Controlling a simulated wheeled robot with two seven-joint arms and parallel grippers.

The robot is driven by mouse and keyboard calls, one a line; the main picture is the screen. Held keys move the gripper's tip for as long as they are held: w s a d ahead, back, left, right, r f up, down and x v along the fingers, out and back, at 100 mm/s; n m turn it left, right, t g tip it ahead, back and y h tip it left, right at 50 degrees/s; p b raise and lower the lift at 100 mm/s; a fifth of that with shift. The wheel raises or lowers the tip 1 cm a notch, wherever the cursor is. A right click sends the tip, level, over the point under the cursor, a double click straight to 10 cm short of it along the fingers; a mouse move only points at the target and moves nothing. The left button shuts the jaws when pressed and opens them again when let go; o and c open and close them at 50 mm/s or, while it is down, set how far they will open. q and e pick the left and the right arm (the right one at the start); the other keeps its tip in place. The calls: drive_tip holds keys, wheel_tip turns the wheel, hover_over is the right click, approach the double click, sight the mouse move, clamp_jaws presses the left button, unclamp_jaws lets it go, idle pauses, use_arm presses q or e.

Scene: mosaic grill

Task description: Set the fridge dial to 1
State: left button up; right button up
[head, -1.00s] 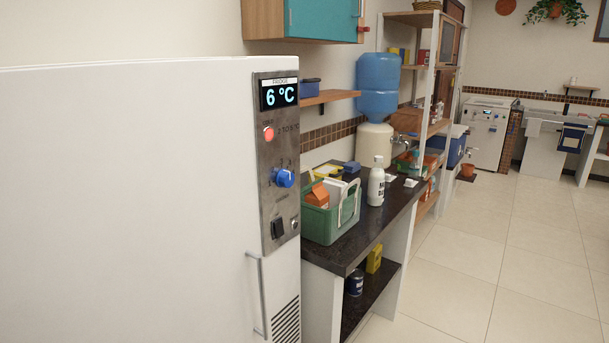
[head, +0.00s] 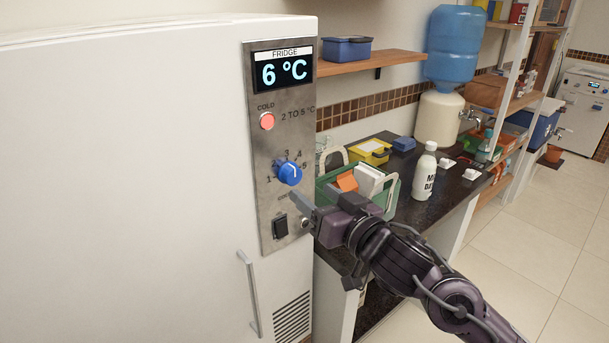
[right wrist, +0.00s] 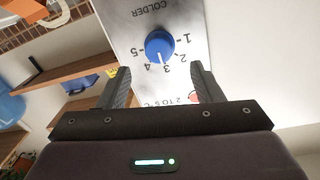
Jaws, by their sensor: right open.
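The fridge dial (head: 290,173) is a blue knob with a white mark, on the steel panel (head: 262,205) of the white fridge. Numbers 1 to 5 ring it. The mark points at about 3, perhaps slightly toward 4. The dial also shows in the right wrist view (right wrist: 159,44), turned upside down, ahead of and between my fingertips. My right gripper (head: 305,203) is open and empty, just below and to the right of the dial in the head view; its fingers also show in the right wrist view (right wrist: 160,76). They look apart from the dial. My left gripper is out of view.
The panel also has a display (head: 285,71) reading 6 °C, a red light (head: 267,121) and a black switch (head: 280,227). A fridge handle (head: 250,294) stands out below. The counter right of the fridge holds a green crate (head: 327,192) and a white bottle (head: 425,173).

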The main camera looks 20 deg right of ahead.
sight(295, 178)
drive_tip(key=p+x, duration=0.1)
drive_tip(key=x, duration=0.4)
drive_tip(key=shift+w+d+r, duration=0.1)
drive_tip(key=shift+w+d, duration=0.05)
drive_tip(key=shift+w, duration=0.35)
drive_tip(key=shift+w+a, duration=0.3)
drive_tip(key=shift+a, duration=0.05)
drive_tip(key=shift+d, duration=0.1)
drive_tip(key=c, duration=1)
